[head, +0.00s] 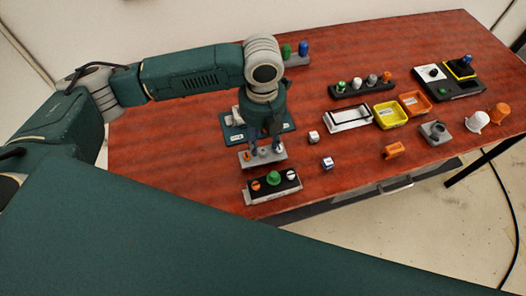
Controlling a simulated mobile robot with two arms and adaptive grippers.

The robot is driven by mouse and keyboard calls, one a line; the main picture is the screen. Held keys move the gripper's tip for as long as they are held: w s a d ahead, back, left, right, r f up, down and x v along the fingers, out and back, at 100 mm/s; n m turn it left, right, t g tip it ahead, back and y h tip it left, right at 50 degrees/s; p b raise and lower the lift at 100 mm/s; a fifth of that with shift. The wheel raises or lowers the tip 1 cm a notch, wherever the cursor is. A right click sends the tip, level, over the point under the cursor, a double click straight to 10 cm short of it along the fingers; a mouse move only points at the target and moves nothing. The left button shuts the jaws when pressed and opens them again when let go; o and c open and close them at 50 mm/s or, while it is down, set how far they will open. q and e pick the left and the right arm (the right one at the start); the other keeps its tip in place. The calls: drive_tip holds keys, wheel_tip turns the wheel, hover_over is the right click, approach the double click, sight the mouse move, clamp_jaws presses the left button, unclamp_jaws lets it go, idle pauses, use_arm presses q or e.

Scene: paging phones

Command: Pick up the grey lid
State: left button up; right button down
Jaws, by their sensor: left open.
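My left gripper (264,147) points down over the near left part of the red-brown table, with its fingers apart. Below and between its fingers is a small grey block (277,158) with small knobs on top, one of them orange; the fingers hide part of it. I cannot tell whether they touch it. A grey piece (436,133) with a dark round part lies at the right of the table, well away from the gripper. I cannot tell for sure which grey thing is the lid. My right gripper is not in view.
A teal tray (234,133) lies behind the gripper. A black box (259,197) with a green knob stands in front. Two small white cubes, a whitish tray (347,118), a yellow bin (387,117) and an orange bin (415,104) are to the right. The table's left end is bare.

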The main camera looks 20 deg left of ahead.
sight(263, 151)
use_arm(q)
drive_tip(key=shift+f, duration=0.35)
drive_tip(key=shift+w+f, duration=0.2)
drive_tip(key=shift+f, duration=0.1)
drive_tip(key=f, duration=0.1)
drive_tip(key=f+p, duration=0.1)
drive_tip(key=f, duration=0.1)
drive_tip(key=f+p, duration=0.1)
drive_tip(key=shift+w+a+f, duration=0.1)
drive_tip(key=shift+w+f, duration=0.15)
drive_tip(key=shift+w, duration=0.05)
drive_tip(key=shift+f, duration=0.15)
drive_tip(key=c, duration=0.7)
clamp_jaws()
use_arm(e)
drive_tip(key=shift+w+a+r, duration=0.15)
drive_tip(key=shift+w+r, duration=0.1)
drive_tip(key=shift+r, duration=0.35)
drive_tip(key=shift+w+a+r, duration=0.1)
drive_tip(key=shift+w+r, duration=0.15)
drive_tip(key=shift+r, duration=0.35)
